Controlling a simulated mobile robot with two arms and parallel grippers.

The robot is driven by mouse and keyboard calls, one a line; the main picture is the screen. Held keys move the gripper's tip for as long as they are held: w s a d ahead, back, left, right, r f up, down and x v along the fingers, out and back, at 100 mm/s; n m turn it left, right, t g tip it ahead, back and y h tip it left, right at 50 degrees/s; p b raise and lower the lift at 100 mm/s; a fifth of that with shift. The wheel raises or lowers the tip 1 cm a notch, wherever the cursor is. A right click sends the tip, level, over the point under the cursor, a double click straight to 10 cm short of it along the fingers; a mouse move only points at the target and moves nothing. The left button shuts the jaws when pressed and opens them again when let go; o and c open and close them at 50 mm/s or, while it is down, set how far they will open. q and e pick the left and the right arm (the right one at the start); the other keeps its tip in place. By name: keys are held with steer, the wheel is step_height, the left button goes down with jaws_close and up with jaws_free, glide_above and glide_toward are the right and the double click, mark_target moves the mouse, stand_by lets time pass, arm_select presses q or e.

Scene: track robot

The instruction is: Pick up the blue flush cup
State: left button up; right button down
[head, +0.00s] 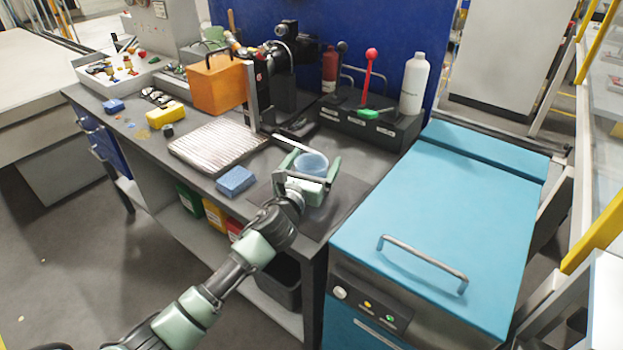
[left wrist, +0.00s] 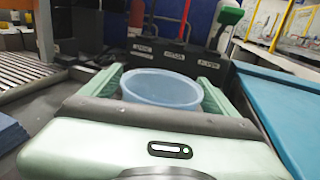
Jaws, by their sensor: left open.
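The blue flush cup (head: 312,163) is a translucent light-blue round cup on the dark bench top near its right front corner. In the left wrist view the cup (left wrist: 161,89) shows its open rim, and its lower part is hidden behind my gripper body. My left gripper (head: 313,158) is open, with one pale green finger on each side of the cup. In the left wrist view the fingers flank the cup, and I cannot tell whether they touch it. My right gripper is not in view.
A blue sponge (head: 235,181) and a ribbed metal tray (head: 218,144) lie left of the cup. Behind it stands a black box (head: 368,124) with a white bottle (head: 414,83). A blue cabinet (head: 440,215) stands to the right. An orange box (head: 216,84) is farther back.

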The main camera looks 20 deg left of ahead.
arm_select(q)
steer(key=shift+w+d, duration=0.1)
steer(key=shift+w, duration=0.55)
steer(key=c, duration=1.5)
steer(key=shift+o, duration=0.2)
